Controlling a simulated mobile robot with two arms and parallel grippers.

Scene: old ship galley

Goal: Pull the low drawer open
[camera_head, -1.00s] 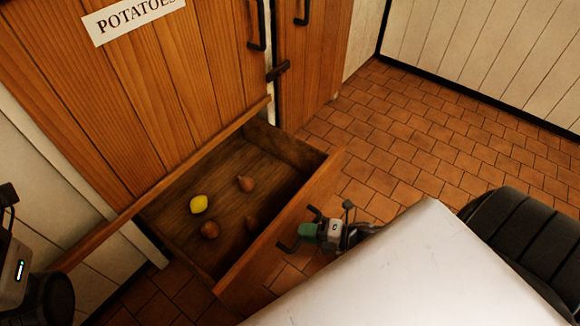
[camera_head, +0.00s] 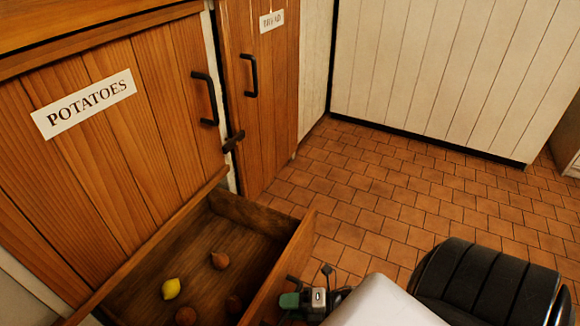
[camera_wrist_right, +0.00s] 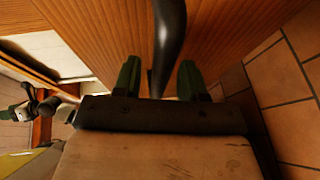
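The low drawer (camera_head: 258,219) stands well open below the POTATOES cabinet door. A yellow lemon-like item (camera_head: 171,289) and several brown onion-like items (camera_head: 219,261) lie inside it. My right gripper (camera_head: 290,300) is at the outer face of the drawer front (camera_head: 283,262), low in the head view. In the right wrist view, the dark bar handle (camera_wrist_right: 170,40) runs between its two green fingertips (camera_wrist_right: 158,78), which stand apart with small gaps beside the bar. My left gripper is outside the head view; a part at the left of the wrist view may be it, too unclear to judge.
The POTATOES door (camera_head: 110,150) and a second labelled door (camera_head: 262,110) are shut above and behind the drawer. Tiled floor (camera_head: 400,200) lies clear to the right, up to a white panelled wall (camera_head: 430,70).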

